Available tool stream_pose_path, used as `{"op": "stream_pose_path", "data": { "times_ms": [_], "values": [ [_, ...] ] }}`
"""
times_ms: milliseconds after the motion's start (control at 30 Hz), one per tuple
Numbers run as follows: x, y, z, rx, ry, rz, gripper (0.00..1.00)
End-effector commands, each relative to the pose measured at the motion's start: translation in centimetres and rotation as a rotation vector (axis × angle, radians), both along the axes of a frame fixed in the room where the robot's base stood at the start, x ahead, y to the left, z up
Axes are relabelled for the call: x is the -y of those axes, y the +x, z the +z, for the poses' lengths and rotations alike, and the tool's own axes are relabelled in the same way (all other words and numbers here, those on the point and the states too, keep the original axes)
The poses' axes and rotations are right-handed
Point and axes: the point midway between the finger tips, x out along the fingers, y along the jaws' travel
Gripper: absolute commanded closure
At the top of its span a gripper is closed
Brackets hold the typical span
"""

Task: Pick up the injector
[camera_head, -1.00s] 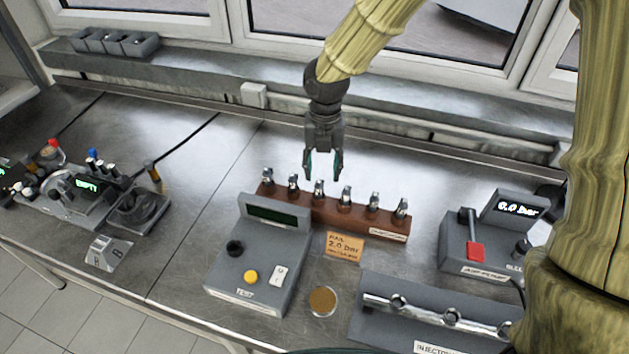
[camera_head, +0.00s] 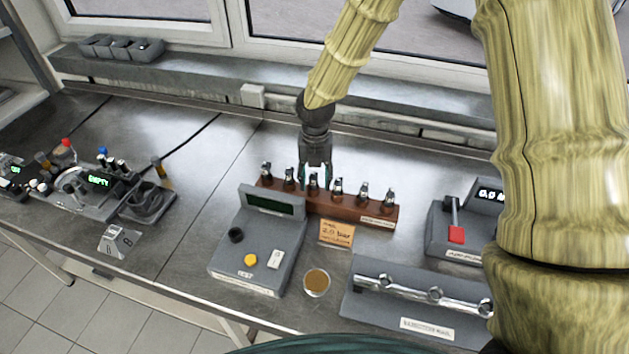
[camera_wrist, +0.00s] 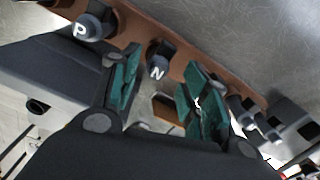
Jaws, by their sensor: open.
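Several small dark and silver injectors stand upright in a row in a brown rack (camera_head: 350,213) in the head view. My gripper (camera_head: 316,182) is open and lowered over the row, close to the third injector from the left (camera_head: 313,186). In the wrist view my open green-padded fingers (camera_wrist: 163,66) lie on either side of an injector with an N on its top (camera_wrist: 157,72). Whether the fingers touch it cannot be told. An injector marked P (camera_wrist: 92,29) stands left of the fingers. More injectors show partly at the right behind a finger.
A grey test unit (camera_head: 258,240) with a yellow button stands in front of the rack. An orange card (camera_head: 337,233) lies beside it. A grey injector stand with a metal rail (camera_head: 400,315) is at front right. A pump box (camera_head: 462,240) is at right.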

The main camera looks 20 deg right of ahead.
Motion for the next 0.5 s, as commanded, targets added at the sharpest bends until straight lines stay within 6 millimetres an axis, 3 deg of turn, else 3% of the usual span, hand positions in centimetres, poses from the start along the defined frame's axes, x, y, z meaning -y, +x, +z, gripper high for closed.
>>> {"op": "stream_pose_path", "data": {
  "times_ms": [133, 367, 500],
  "values": [
    [-0.13, 0.44, -0.38, -0.005, 0.001, 0.001, 0.56],
    [-0.05, 0.42, -0.34, -0.004, 0.0, 0.0, 0.98],
    [-0.03, 0.42, -0.4, -0.006, 0.0, 0.0, 1.0]
  ]
}}
